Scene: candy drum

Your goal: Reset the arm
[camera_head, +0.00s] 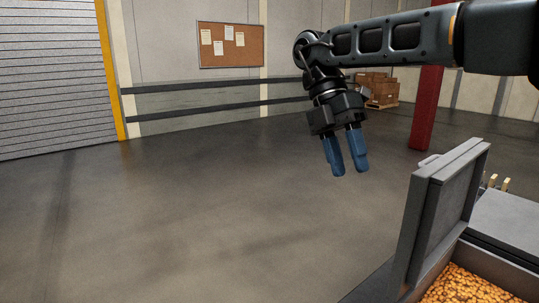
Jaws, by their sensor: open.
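My black arm reaches in from the upper right and bends down at the wrist. My gripper (347,171) hangs from it with two blue fingers pointing down. The fingers are apart, with nothing visible between them. It is in the air over open floor, left of a grey container with a raised lid (440,205) and apart from it.
The container at the lower right holds many small orange pieces (466,288); the frame cuts it off. A red column (428,108) stands behind. Floor left is clear.

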